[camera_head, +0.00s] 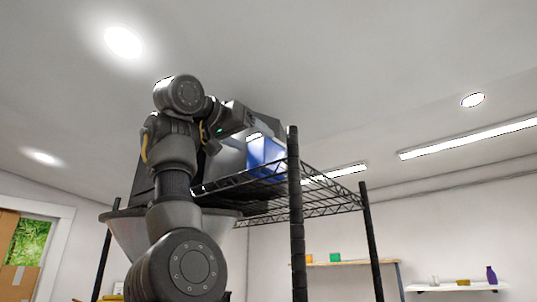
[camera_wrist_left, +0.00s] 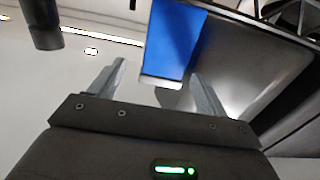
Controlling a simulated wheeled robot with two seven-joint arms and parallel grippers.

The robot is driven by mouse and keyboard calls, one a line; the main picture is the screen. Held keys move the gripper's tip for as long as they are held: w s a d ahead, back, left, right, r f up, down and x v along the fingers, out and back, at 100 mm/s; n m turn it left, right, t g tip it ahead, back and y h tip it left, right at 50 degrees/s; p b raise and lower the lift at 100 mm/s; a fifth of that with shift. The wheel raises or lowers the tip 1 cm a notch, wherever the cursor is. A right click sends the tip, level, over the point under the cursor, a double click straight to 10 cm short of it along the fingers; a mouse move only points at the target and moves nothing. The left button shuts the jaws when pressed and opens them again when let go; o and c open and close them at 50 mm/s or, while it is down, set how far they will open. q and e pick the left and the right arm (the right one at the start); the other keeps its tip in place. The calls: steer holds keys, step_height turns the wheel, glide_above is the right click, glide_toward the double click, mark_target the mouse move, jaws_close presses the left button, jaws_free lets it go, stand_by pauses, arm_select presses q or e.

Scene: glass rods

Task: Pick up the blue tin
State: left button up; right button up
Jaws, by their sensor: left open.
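The blue tin (camera_head: 265,152) stands near the edge of the top of a black wire shelf (camera_head: 262,189). In the left wrist view the tin (camera_wrist_left: 173,38) shows as a blue face with a pale rim, ahead of and between my fingertips. My left gripper (camera_wrist_left: 158,70) is open, with one finger on each side of the tin's line. The fingers do not appear closed on it. In the head view my left gripper (camera_head: 254,122) is beside the tin's upper part, and its fingers are hard to make out. My right gripper is not in view.
Black posts (camera_head: 296,215) hold up the wire shelf. A large grey metal object (camera_head: 226,163) sits behind my arm, close to the tin. A wall shelf (camera_head: 345,263) and a white shelf (camera_head: 455,288) with small items are far off at right.

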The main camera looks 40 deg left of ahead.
mark_target(255, 143)
arm_select(q)
steer(key=shift+w+a, duration=0.2)
steer(key=shift+w, duration=0.1)
steer(key=shift+w+r+p, duration=0.15)
steer(key=shift+w+p, duration=0.2)
steer(key=shift+p, duration=0.1)
steer(key=w+p, duration=0.2)
steer(key=w, duration=0.2)
steer(key=shift+w+a, duration=0.15)
steer(key=shift+w, duration=0.15)
steer(key=shift+w+f, duration=0.15)
steer(key=shift+f, duration=0.1)
steer(key=shift+s, duration=0.25)
steer(key=shift+s+r, duration=0.1)
steer(key=shift+c, duration=1.1)
steer(key=c, duration=1.1)
